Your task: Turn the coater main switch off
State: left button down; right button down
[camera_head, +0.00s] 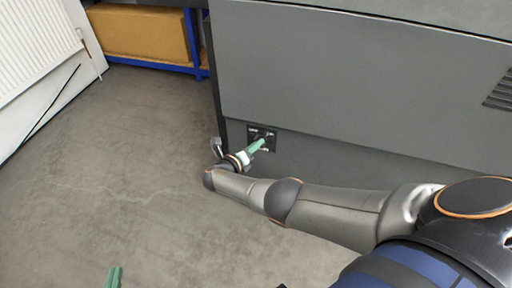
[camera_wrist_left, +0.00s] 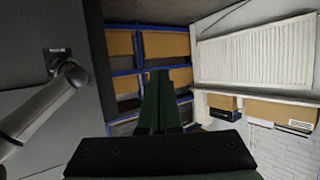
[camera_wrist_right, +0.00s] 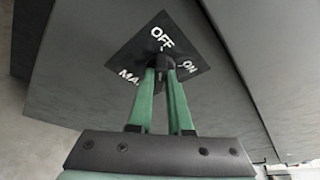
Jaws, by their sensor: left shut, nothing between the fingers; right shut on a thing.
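The coater main switch is a dark knob (camera_wrist_right: 161,63) on a black plate (camera_wrist_right: 135,55) with white lettering: OFF, ON and a partly covered MA... word. The plate also shows on the grey coater's front in the head view (camera_head: 253,130). My right gripper (camera_wrist_right: 160,72) has its green fingers shut on the knob. The fingers hide much of it, and I cannot tell which mark it points at. In the head view the right gripper (camera_head: 266,141) reaches the plate. My left gripper (camera_head: 114,270) is shut and empty, low over the floor, away from the switch.
The grey coater (camera_head: 350,80) fills the upper right, with a vent at its right side. A blue shelf (camera_head: 192,40) with yellow-brown boxes and a white radiator (camera_head: 40,40) stand at the back left. The floor (camera_head: 100,180) at left is clear.

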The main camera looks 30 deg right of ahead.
pick_arm(q)
jog(key=shift+w+r+t, duration=0.3)
jog(key=shift+r, duration=0.3)
jog(key=shift+w+r+t, duration=0.25)
jog(key=shift+r+t, duration=0.05)
jog(key=shift+r, duration=0.3)
pick_arm(e)
jog(key=shift+f, duration=0.1)
jog(key=shift+s, duration=0.1)
jog(key=c, duration=0.8)
grip_release()
jog(key=shift+c, duration=0.2)
